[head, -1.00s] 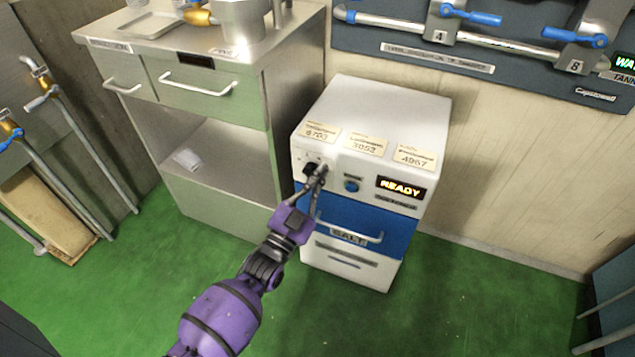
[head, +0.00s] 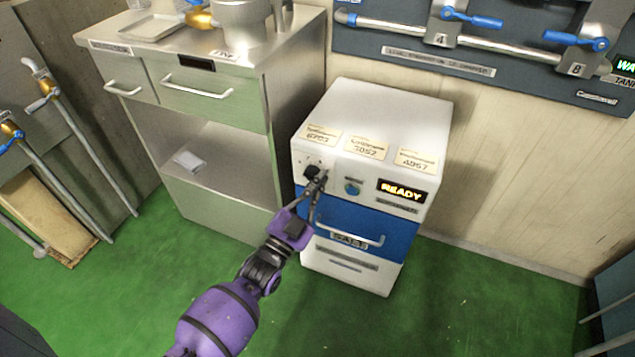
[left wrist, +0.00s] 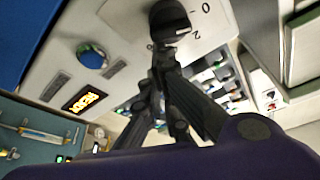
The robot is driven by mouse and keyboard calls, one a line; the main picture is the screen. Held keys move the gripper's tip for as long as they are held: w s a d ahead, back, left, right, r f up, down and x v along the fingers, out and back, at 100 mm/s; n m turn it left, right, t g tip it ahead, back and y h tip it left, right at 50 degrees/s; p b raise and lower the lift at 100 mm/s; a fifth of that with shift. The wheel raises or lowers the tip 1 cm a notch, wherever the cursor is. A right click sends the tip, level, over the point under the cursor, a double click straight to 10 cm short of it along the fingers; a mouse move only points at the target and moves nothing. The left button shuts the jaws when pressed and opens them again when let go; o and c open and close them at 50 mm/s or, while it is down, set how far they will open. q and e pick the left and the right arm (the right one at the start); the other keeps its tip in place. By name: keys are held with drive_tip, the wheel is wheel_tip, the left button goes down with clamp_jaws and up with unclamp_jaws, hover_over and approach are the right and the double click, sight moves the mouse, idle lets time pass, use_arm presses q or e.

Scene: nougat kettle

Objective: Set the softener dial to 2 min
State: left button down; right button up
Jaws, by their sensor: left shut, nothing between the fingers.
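The softener (head: 388,112) is a white box with a blue drawer front. Its black dial (head: 311,172) is at the left of the front panel, partly hidden by my gripper in the head view. In the left wrist view the dial (left wrist: 170,20) shows a light pointer line, with the marks 0 and 2 printed beside it. My left gripper (head: 318,180) is shut and empty, its fingertips at the dial; I cannot tell whether they touch it. My right gripper is not in view.
A blue round button (head: 352,188) and a READY display (head: 402,190) sit right of the dial. A handle (head: 345,238) sticks out below. A steel cabinet (head: 225,110) stands to the left. Green floor is clear in front.

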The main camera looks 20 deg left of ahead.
use_arm(q)
drive_tip(key=shift+d+f+m+h, duration=0.1)
drive_tip(key=shift+f+m+h, duration=0.1)
drive_tip(key=shift+m, duration=0.3)
drive_tip(key=shift+d+f+m+h, duration=0.1)
drive_tip(key=shift+m+h, duration=0.1)
drive_tip(key=shift+m, duration=0.3)
drive_tip(key=shift+d+f+m+g+h+p, duration=0.1)
drive_tip(key=shift+f+m+g+h+p, duration=0.3)
drive_tip(key=shift+m, duration=0.85)
drive_tip(key=shift+f+m+g+h+p, duration=0.25)
drive_tip(key=shift+f+m+g+p, duration=0.15)
drive_tip(key=shift+m, duration=0.9)
drive_tip(key=shift+d+f+m+g+h+p, duration=0.1)
drive_tip(key=shift+f+m+g+h+p, duration=0.35)
drive_tip(key=shift+m, duration=0.8)
drive_tip(key=shift+r, duration=0.1)
